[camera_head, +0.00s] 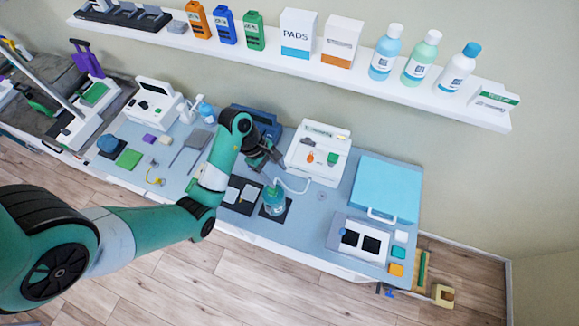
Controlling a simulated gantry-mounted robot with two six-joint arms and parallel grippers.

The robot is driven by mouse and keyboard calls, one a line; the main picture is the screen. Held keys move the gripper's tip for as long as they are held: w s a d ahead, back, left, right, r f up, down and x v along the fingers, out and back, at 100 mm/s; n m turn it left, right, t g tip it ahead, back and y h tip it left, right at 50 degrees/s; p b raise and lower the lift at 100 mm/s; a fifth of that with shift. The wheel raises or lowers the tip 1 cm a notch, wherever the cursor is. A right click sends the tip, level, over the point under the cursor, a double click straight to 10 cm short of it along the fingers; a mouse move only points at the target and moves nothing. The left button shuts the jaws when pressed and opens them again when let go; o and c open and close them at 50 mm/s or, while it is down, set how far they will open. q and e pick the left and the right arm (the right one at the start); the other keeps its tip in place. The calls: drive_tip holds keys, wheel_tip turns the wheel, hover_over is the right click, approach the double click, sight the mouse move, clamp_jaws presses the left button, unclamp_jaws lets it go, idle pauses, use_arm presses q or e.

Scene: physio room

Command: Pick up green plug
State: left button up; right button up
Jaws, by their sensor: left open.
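The green plug (332,159) looks like a small green piece on the front of a white device (320,136), to the right of an orange piece (310,157). My left gripper (275,162) is open, just left of the white device and apart from the green plug. Its jaws look empty, though they are small and dark in this view. My right gripper is not in view.
A teal-green bottle (275,198) stands on a dark pad below my left gripper, near a white hose (293,187). A blue case (373,187) lies to the right. A wall shelf (270,57) with bottles and boxes hangs behind.

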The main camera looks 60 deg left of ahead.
use_arm(q)
drive_tip(key=n+p, duration=0.2)
approach(273, 191)
drive_tip(key=f, duration=0.2)
drive_tip(key=w+f+b, duration=0.1)
drive_tip(key=f, duration=0.1)
drive_tip(key=shift+w+f+b, duration=0.15)
drive_tip(key=shift+f+b, duration=0.15)
drive_tip(key=shift+f, duration=0.05)
drive_tip(key=shift+x, duration=2.7)
drive_tip(key=shift+w+d+r, duration=0.1)
drive_tip(key=shift+d, duration=0.05)
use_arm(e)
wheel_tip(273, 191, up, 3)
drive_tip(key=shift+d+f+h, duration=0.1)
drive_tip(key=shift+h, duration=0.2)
use_arm(q)
drive_tip(key=shift+c, duration=0.3)
